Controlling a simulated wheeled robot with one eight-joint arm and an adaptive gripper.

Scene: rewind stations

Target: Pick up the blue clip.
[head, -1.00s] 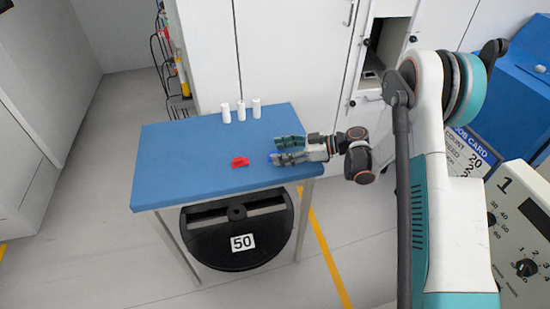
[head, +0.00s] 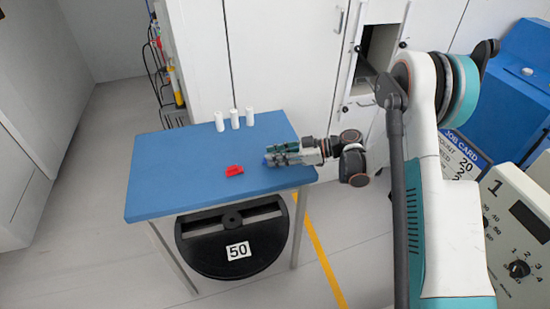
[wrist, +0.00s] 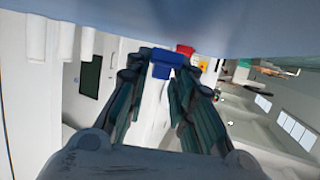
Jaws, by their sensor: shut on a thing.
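The blue clip (wrist: 168,60) is between the fingertips of my gripper (wrist: 160,75) in the wrist view. In the head view, my gripper (head: 283,154) reaches in from the right over the right part of the blue table top, with its fingers close together. Only a small end of the blue clip shows there (head: 268,160), at the fingertips; the fingers hide the rest. My gripper is shut on the clip, low over the table. I cannot tell whether the clip still touches the top.
A red clip (head: 234,170) lies on the blue table (head: 170,185), just left of my gripper. Several white cylinders (head: 235,119) stand along the back edge. A black reel marked 50 (head: 205,245) is under the table. The left part of the top is clear.

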